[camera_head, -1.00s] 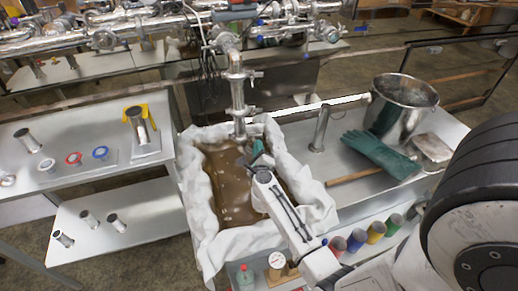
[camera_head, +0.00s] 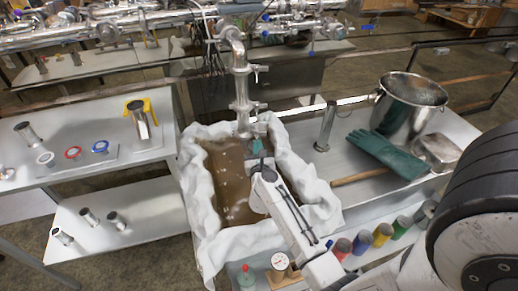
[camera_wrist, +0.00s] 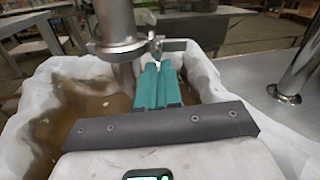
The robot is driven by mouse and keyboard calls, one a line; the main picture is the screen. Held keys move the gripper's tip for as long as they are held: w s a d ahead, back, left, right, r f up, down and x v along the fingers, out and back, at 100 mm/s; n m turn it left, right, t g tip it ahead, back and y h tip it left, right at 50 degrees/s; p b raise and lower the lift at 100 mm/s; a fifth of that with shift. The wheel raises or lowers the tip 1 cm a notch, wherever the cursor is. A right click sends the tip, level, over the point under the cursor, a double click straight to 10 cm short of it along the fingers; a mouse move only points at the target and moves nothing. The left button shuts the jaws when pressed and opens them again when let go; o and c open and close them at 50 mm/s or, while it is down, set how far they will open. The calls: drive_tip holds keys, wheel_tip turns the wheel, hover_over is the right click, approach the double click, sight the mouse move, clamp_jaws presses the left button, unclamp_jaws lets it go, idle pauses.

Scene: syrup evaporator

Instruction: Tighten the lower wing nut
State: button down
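A vertical steel pipe with two clamps stands over the pan of brown syrup. The lower clamp's wing nut (camera_head: 261,105) sticks out to the right of the pipe; in the wrist view the wing nut (camera_wrist: 156,46) is just beyond my fingertips. My gripper (camera_head: 260,128) has teal fingers pointing up toward the clamp, in front of the pipe's lower end. In the wrist view the fingers of my gripper (camera_wrist: 157,66) lie side by side with only a thin seam between them. I see nothing held, and contact with the nut cannot be told.
White cloth (camera_head: 202,200) lines the pan's edge around my arm. To the right, a steel post (camera_head: 325,128), a steel pot (camera_head: 408,105) and green gloves (camera_head: 388,153) stand or lie on the metal table. Left shelves hold short pipe pieces. More pipework crosses the back.

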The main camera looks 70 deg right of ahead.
drive_tip(key=shift+w+r+m, duration=0.25)
drive_tip(key=shift+r+m, duration=0.05)
drive_tip(key=shift+r, duration=0.05)
idle(0.3)
drive_tip(key=c, duration=1.3)
unclamp_jaws()
drive_tip(key=shift+s, duration=0.1)
drive_tip(key=shift+f, duration=0.1)
drive_tip(key=shift+f, duration=0.1)
drive_tip(key=b+v, duration=0.1)
drive_tip(key=v, duration=1)
drive_tip(key=shift+d, duration=0.1)
